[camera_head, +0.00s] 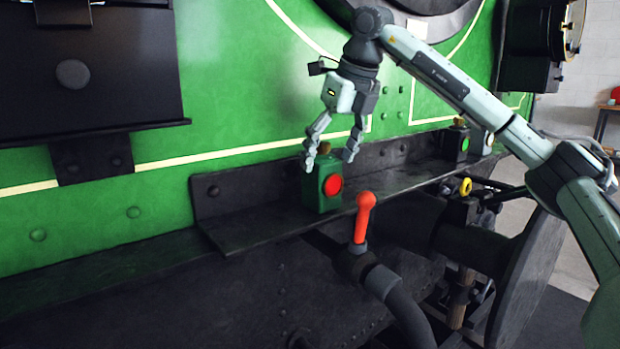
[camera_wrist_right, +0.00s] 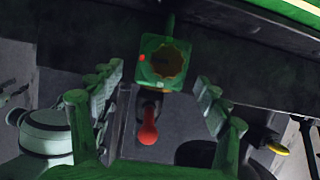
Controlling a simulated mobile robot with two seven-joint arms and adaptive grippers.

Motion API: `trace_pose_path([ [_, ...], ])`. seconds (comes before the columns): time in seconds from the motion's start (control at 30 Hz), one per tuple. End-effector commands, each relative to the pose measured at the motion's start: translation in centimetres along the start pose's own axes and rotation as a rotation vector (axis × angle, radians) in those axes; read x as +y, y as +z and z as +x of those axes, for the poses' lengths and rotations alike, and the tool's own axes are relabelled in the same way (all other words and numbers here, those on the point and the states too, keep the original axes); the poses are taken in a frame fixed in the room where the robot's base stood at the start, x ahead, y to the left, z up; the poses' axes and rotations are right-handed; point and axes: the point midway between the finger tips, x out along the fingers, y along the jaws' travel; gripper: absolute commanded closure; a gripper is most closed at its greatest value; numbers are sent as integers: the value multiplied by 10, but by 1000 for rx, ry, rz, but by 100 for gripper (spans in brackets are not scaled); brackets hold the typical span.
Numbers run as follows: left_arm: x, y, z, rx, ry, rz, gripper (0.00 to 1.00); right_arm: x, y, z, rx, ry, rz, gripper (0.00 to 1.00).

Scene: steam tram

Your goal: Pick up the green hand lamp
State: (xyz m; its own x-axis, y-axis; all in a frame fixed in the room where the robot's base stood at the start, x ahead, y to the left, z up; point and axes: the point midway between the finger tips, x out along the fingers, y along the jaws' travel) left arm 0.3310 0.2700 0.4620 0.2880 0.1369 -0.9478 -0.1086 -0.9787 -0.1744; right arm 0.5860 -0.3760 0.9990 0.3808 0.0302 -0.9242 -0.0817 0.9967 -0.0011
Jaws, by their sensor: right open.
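The green hand lamp (camera_head: 322,190) stands upright on the dark ledge (camera_head: 262,232) of the tram front. It has a round red lens and a brass knob on top. In the right wrist view the lamp (camera_wrist_right: 150,76) is seen from above, with its scalloped brass cap, lying ahead between the finger ends. My right gripper (camera_head: 329,162) is open, pointing down over the lamp's top, one finger to each side. I cannot tell whether either finger touches it. My left gripper is not in view.
A red-handled cock (camera_head: 364,215) on a thick hose rises just in front of the ledge, near the lamp. The green tram wall rises close behind.

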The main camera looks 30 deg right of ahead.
Motion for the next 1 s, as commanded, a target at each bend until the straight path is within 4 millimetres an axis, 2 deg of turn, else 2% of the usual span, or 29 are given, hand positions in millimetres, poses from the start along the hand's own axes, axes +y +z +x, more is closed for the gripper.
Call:
trace_pose_path([
  [0.37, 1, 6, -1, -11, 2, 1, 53, 0, 2, 36, 2, 1, -2, 24],
  [0.6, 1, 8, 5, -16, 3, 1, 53, -1, 6, 71, 1, 2, -3, 24],
  [0.7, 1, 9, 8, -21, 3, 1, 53, -1, 6, 78, 0, 1, -3, 24],
  [0.93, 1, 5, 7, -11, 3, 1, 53, -1, 6, 78, -1, 2, -2, 24],
  [1.0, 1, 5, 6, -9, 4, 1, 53, -1, 6, 78, -1, 2, -2, 33],
])
